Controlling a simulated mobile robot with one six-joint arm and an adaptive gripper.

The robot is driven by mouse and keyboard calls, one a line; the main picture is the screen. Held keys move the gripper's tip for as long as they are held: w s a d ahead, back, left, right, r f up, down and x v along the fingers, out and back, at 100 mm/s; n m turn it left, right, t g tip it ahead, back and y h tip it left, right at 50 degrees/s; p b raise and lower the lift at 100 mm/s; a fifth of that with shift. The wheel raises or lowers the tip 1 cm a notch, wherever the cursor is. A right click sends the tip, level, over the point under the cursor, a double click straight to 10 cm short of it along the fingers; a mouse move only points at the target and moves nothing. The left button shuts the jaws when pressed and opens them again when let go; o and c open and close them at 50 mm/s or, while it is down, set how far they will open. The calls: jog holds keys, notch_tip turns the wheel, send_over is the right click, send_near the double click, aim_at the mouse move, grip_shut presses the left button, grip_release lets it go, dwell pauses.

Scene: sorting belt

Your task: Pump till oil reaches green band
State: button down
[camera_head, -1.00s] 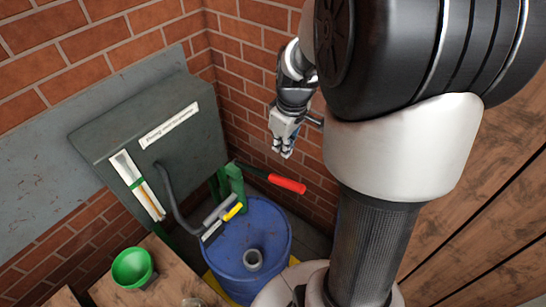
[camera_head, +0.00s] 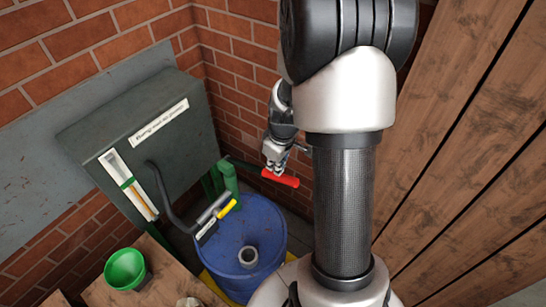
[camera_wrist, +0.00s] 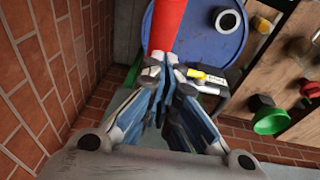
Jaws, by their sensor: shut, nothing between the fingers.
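The pump lever's red handle (camera_head: 283,178) sticks out to the right of the green pump body (camera_head: 231,180). My gripper (camera_head: 274,166) is shut and empty, right at the handle. In the wrist view the red handle (camera_wrist: 166,24) lies just beyond my shut fingertips (camera_wrist: 167,73); I cannot tell whether they touch it. The grey tank (camera_head: 165,140) carries a white level gauge (camera_head: 113,163) with a green band (camera_head: 128,184). A yellowish-brown strip shows in the gauge's lower part, below the band; its exact top is too small to read.
A blue drum (camera_head: 270,225) stands below the pump, with yellow and grey tools on top. A dark hose (camera_head: 165,195) runs down from the tank. Brick walls close off the corner behind the handle.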

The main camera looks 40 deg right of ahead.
jog(key=shift+s+d+f, duration=0.1)
jog(key=shift+d+f, duration=0.05)
jog(key=shift+f, duration=0.3)
jog(key=shift+s+d+f+b, duration=0.1)
jog(key=shift+s+f+b, duration=0.2)
jog(key=shift+f+b, duration=0.5)
notch_tip(320, 180, down, 15)
jog(key=s+b, duration=0.2)
jog(key=b, duration=1.4)
jog(key=shift+s+d+f, duration=0.15)
jog(key=shift+s+d, duration=0.15)
jog(key=shift+s, duration=0.15)
